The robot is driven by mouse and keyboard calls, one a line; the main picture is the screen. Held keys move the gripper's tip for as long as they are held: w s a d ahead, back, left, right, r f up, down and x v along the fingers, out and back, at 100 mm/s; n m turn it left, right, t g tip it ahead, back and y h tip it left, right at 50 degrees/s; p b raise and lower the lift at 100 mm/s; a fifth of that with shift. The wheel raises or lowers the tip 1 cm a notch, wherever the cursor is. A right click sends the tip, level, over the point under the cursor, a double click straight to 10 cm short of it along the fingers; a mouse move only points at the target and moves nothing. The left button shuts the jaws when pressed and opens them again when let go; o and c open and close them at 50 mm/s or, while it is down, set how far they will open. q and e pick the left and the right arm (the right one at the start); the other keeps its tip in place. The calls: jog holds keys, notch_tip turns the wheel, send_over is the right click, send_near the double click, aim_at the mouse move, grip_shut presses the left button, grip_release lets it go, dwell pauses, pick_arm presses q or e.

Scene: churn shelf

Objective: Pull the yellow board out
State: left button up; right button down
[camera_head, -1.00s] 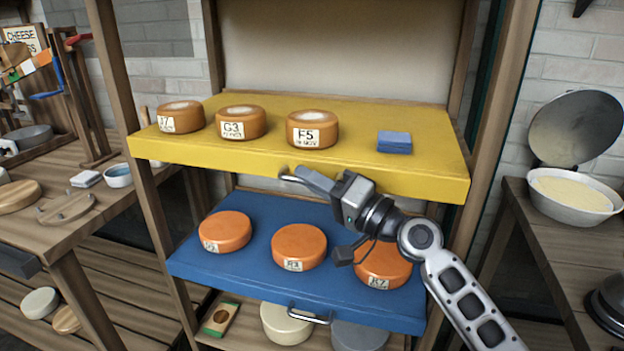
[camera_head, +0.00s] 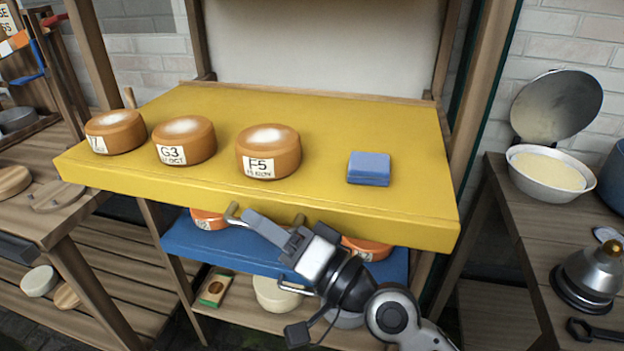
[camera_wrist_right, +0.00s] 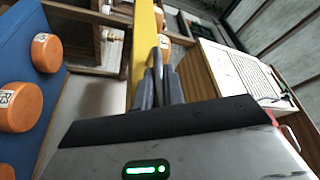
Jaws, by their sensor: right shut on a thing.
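The yellow board (camera_head: 330,110) sticks out of the rack towards me in the head view, above the blue board. Three orange-brown labelled cheeses stand on it: a left one (camera_head: 115,132), G3 (camera_head: 184,143) and F5 (camera_head: 268,153). A blue block (camera_head: 369,168) lies to their right. In the right wrist view the closed fingers (camera_wrist_right: 157,88) meet the yellow board (camera_wrist_right: 143,38) edge-on. My left gripper is not in view.
A blue board (camera_head: 185,240) with orange cheeses, partly hidden, lies below. Wooden posts (camera_head: 478,110) flank the boards. A right-hand table holds a white bowl (camera_head: 550,176) and a metal vessel (camera_head: 592,270). A left-hand bench (camera_head: 50,220) stands near the yellow board's left corner.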

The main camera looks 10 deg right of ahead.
pick_arm(q)
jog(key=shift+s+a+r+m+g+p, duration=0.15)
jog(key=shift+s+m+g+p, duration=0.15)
jog(key=shift+p, duration=0.7)
pick_arm(e)
jog(key=s+a, duration=0.3)
jog(key=s, duration=0.4)
jog(key=shift+s, duration=0.4)
jog(key=c, duration=1.8)
grip_release()
jog(key=shift+c, duration=0.2)
jog(key=shift+o, duration=0.4)
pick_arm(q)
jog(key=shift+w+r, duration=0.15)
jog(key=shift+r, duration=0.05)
